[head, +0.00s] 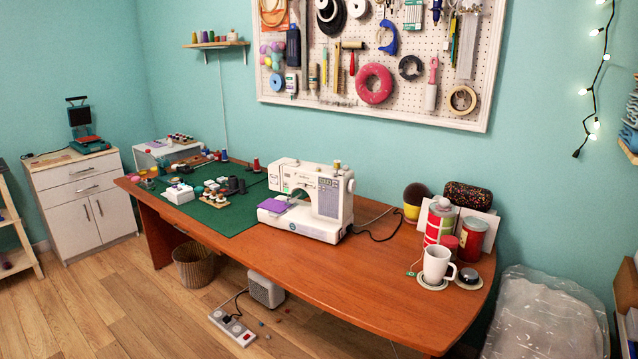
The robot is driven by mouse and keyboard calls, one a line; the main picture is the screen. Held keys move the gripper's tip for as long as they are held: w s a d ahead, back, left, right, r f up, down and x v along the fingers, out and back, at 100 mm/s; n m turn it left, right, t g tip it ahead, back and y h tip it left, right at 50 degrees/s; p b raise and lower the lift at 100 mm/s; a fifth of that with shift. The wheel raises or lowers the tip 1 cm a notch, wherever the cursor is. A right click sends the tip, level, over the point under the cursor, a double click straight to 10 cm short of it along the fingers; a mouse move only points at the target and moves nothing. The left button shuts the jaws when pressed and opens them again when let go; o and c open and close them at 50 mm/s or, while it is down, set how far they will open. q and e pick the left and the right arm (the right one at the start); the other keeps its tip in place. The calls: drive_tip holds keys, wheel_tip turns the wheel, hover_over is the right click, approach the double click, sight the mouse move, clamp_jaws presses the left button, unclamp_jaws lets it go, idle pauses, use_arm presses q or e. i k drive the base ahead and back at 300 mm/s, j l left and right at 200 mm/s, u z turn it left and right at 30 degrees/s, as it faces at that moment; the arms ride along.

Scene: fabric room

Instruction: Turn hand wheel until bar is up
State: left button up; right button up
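A white sewing machine (328,190) stands on the wooden desk (390,285), partly on the green mat (235,222), near the middle of the head view. A small rounded knob that looks like the hand wheel (351,186) shows at the machine's right end. A purple cloth piece (272,206) lies at the left end, under the machine's head. The needle bar is too small to make out, so I cannot tell whether it is up or down. Neither of my grippers is in view.
A white mug (437,265), tins and a dark patterned case (468,197) stand at the desk's right. Spools and small tools crowd the green mat. A black cable (378,238) trails right of the machine. A basket (194,266) and power strip (232,328) are on the floor.

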sight(352, 185)
drive_tip(key=i+l, duration=0.25)
drive_tip(key=i, duration=0.2)
drive_tip(key=i+l+u, duration=0.15)
drive_tip(key=u, duration=0.2)
drive_tip(key=i+l+u, duration=0.2)
drive_tip(key=u, duration=0.15)
drive_tip(key=i+l+u, duration=0.35)
drive_tip(key=k+j, duration=0.1)
